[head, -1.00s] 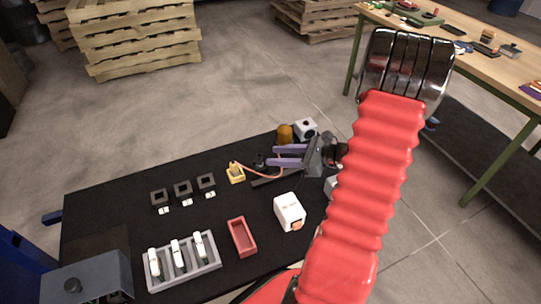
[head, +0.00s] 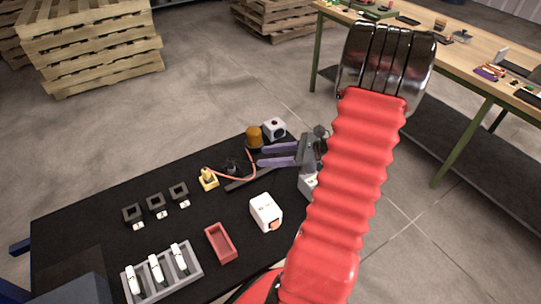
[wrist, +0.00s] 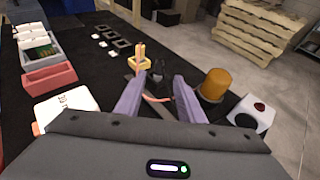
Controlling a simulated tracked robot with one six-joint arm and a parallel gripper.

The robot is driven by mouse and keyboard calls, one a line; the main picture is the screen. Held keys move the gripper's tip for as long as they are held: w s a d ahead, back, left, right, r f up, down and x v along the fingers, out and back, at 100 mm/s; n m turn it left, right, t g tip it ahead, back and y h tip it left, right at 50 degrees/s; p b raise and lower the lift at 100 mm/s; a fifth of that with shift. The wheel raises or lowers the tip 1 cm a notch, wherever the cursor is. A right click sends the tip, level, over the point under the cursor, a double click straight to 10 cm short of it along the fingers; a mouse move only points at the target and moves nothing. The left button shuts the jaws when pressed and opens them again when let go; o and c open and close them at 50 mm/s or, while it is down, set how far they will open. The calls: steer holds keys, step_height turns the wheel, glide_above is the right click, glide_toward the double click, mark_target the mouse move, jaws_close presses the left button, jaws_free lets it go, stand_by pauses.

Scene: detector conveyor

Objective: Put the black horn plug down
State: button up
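The black horn plug (head: 232,166) appears as a small dark shape on the black table, just left of my fingertips in the head view. In the wrist view the dark plug (wrist: 157,73) shows ahead, between the lines of my two purple fingers. A red-orange cable runs beside it. My gripper (head: 259,157) has its fingers apart with a clear gap; in the wrist view the gripper (wrist: 158,84) holds nothing that I can see. The plug's exact outline is hard to make out against the dark table.
An orange dome (head: 254,137) and a white box with a dark round face (head: 274,128) stand behind my fingers. A yellow block (head: 208,179), white box (head: 265,212), red tray (head: 221,243), grey rack (head: 190,277) and several black sockets (head: 156,204) share the table.

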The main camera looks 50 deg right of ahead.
steer(key=shift+a, duration=0.1)
steer(key=a+r+n+g, duration=0.4)
steer(key=a+n, duration=0.3)
steer(key=a, duration=0.3)
steer(key=a+r+n+g, duration=0.35)
steer(key=a+n, duration=0.25)
steer(key=a, duration=0.3)
steer(key=s+a+r+n+h, duration=0.3)
steer(key=s+a+r+n, duration=0.1)
steer(key=n, duration=0.4)
steer(key=s+a+r+n+t+h, duration=0.1)
steer(key=s+a+r+n+h, duration=0.2)
steer(key=a+n, duration=0.4)
steer(key=shift+s+r+n+h, duration=0.35)
steer(key=shift+r+n+h, duration=0.25)
steer(key=shift+r+n, duration=0.5)
steer(key=shift+r, duration=0.1)
